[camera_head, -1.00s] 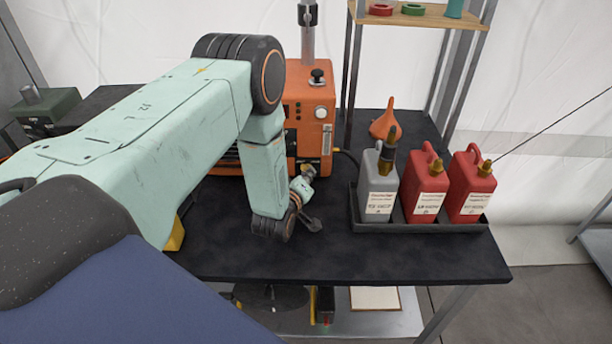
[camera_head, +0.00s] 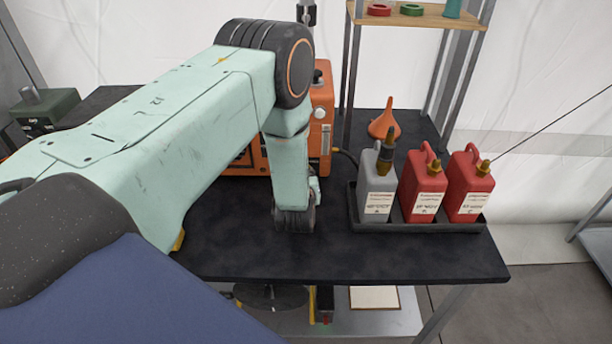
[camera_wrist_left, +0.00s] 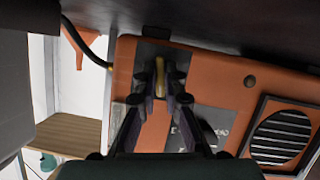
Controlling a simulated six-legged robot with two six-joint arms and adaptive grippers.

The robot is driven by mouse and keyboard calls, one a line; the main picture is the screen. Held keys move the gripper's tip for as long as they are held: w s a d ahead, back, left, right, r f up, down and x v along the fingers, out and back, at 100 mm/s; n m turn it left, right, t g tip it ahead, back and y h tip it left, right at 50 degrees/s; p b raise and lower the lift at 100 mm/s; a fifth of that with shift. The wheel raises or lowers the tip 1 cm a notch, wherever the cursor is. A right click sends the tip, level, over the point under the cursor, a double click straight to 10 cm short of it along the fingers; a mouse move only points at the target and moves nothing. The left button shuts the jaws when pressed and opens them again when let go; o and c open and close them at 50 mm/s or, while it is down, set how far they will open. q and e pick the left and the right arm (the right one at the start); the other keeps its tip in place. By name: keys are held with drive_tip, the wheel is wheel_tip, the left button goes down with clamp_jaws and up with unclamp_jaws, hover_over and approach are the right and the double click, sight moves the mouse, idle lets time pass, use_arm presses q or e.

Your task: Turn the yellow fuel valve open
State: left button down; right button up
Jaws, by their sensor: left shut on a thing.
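The orange machine (camera_head: 320,125) stands on the dark table, mostly behind my left arm in the head view. In the left wrist view its orange front panel (camera_wrist_left: 240,85) appears upside down, with the yellow fuel valve (camera_wrist_left: 160,72) on a dark plate. My left gripper (camera_wrist_left: 161,98) is shut on the valve handle, a finger on each side of it. The handle lies roughly along the fingers in that view. In the head view my forearm and wrist hide the valve and the fingertips. My right gripper is in neither view.
A black tray (camera_head: 405,229) at the right holds a grey can (camera_head: 377,185) and two red cans (camera_head: 421,188). An orange funnel (camera_head: 384,125) stands behind them. A shelf (camera_head: 420,16) rises at the back. The table's front right is clear.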

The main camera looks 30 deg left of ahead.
use_arm(q)
drive_tip(key=shift+w+r+m+g+y, duration=0.2)
drive_tip(key=shift+m+g+y, duration=0.3)
drive_tip(key=shift+m, duration=0.4)
drive_tip(key=shift+w+m+y+b, duration=0.1)
drive_tip(key=shift+m+y+b, duration=0.55)
drive_tip(key=shift+m, duration=0.25)
drive_tip(key=m+g+y+b, duration=0.1)
drive_tip(key=m+y+b, duration=0.1)
drive_tip(key=m, duration=0.1)
drive_tip(key=shift+d, duration=0.1)
drive_tip(key=shift+m+y, duration=0.25)
drive_tip(key=shift+m, duration=0.15)
drive_tip(key=shift+b, duration=0.3)
drive_tip(key=c, duration=1.5)
unclamp_jaws()
drive_tip(key=shift+o, duration=0.3)
drive_tip(key=shift+f, duration=0.2)
drive_tip(key=v, duration=0.7)
drive_tip(key=shift+d+r, duration=0.1)
drive_tip(key=shift+d, duration=0.1)
